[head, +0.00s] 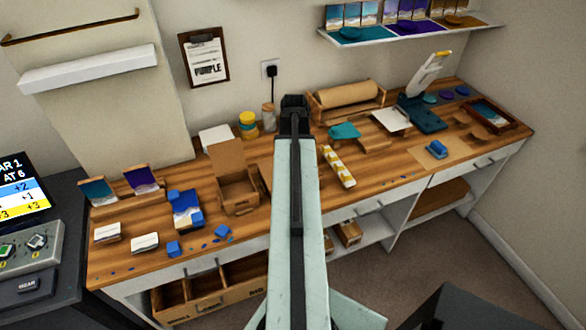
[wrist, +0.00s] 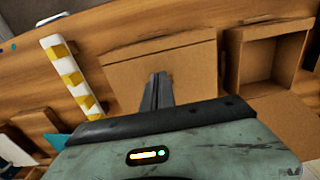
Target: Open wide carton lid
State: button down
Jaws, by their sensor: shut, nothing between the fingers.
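The wide carton (wrist: 185,75) is plain brown cardboard. In the wrist view it lies in the middle, beyond my fingertips, and its lid looks flat and closed. In the head view my arm hides most of it. My gripper (wrist: 160,76) is shut and empty, and its fingertips show in front of the carton's lid. I cannot tell whether they touch it. In the head view my gripper (head: 293,103) is over the back of the bench.
An open carton (wrist: 265,65) stands right of the wide one in the wrist view; its flap is raised in the head view (head: 228,155). A yellow-and-white striped bar (wrist: 72,75) lies on the other side. The wooden bench (head: 395,185) holds blue pieces and trays.

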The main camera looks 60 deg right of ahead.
notch_tip(320, 180, down, 4)
jog(key=b, duration=0.3)
jog(key=shift+r+b, duration=0.2)
jog(key=shift+b, duration=0.1)
jog(key=shift+r, duration=0.15)
